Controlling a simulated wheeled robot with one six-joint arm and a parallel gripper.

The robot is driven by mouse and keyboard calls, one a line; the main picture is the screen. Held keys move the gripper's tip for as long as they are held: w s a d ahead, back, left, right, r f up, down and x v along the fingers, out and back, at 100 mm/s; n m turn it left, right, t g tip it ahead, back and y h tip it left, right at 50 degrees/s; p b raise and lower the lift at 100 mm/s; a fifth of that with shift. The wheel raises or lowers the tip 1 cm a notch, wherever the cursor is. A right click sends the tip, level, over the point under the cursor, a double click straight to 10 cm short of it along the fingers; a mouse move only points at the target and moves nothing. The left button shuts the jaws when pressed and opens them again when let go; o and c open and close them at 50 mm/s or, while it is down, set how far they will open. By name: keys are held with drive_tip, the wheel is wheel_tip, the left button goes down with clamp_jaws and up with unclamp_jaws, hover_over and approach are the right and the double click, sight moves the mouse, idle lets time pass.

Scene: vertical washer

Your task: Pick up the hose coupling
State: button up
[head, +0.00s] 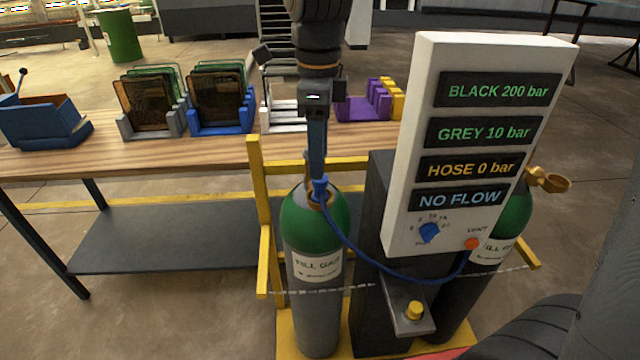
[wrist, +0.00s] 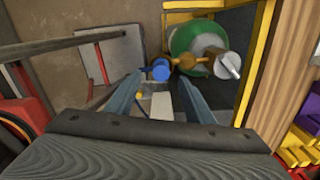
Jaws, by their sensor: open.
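The blue hose coupling (head: 320,188) sits at the brass valve on top of the grey cylinder with a green shoulder (head: 312,240). A blue hose runs from it to the panel. In the wrist view the coupling (wrist: 161,69) shows as a round blue end beside the brass valve (wrist: 195,63). My gripper (head: 317,174) points down just above the coupling. In the wrist view my gripper (wrist: 160,76) has its fingers spread, with the coupling seen between the tips. I cannot tell whether a finger touches it.
The white panel (head: 402,160) stands close on the right, reading HOSE 0 bar and NO FLOW. A yellow frame (head: 262,235) surrounds the cylinders. A second green cylinder (head: 513,220) is behind the panel. The wooden bench (head: 160,160) with coloured racks lies behind.

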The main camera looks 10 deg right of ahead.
sight(319, 186)
wheel_tip(319, 186, down, 5)
drive_tip(key=shift+w+d+r+p, duration=0.1)
drive_tip(key=shift+d+p, duration=0.05)
drive_tip(key=shift+p, duration=0.75)
drive_tip(key=c, duration=1.1)
drive_tip(key=shift+c, duration=0.2)
